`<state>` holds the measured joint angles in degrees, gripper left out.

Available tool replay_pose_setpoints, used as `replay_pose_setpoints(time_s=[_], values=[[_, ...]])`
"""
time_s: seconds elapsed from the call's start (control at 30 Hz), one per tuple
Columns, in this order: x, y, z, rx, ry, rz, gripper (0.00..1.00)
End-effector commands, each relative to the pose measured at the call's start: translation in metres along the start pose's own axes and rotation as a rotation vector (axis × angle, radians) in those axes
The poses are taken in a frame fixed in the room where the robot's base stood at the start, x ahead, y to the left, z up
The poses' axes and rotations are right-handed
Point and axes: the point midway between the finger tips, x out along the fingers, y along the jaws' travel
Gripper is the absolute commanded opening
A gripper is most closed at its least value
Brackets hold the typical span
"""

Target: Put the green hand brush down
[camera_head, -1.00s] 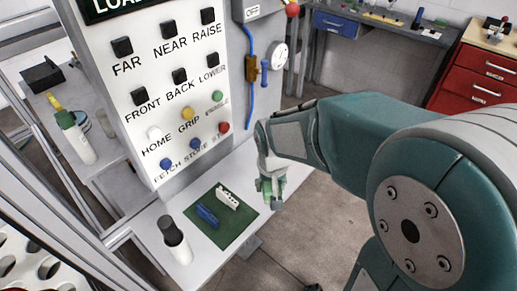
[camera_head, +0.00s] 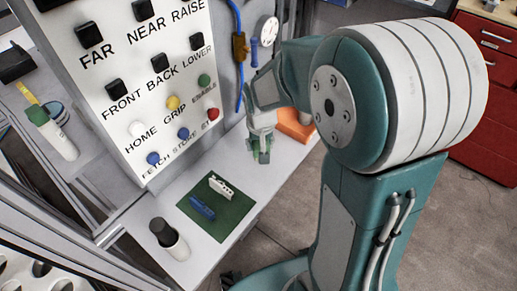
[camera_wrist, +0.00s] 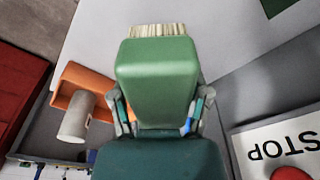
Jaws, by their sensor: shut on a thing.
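My gripper (camera_head: 260,148) is shut on the green hand brush (camera_wrist: 157,70). In the wrist view the brush's green back fills the space between the fingers, with pale bristles (camera_wrist: 157,30) at its far end. In the head view my gripper is over the white shelf (camera_head: 225,165) below the button panel, to the right of and beyond the green mat (camera_head: 235,213). The brush shows there only as a small green patch at the fingertips. I cannot tell whether it touches the shelf.
An orange holder (camera_head: 296,125) stands just right of my gripper; in the wrist view a pale cylinder (camera_wrist: 76,118) lies at it. A white item (camera_head: 221,186) and a blue item (camera_head: 201,208) lie on the mat. A dark-capped bottle (camera_head: 172,240) stands at the near end.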

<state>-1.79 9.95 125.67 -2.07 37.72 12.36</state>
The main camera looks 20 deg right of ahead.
Motion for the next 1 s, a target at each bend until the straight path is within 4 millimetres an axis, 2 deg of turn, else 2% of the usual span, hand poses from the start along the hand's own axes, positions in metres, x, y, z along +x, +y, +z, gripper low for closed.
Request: replay_pose_setpoints(time_s=[0.1,0.3,0.47,0.7,1.0], values=[[0.021,0.001,-0.013,0.001,-0.003,0.001,0.24],[0.044,0.002,-0.027,0.0,-0.002,0.0,0.24],[0.052,0.003,-0.033,0.0,-0.001,0.0,0.24],[0.083,0.003,-0.031,0.0,-0.002,0.0,0.24],[0.085,0.003,-0.03,0.0,0.0,0.0,0.24]])
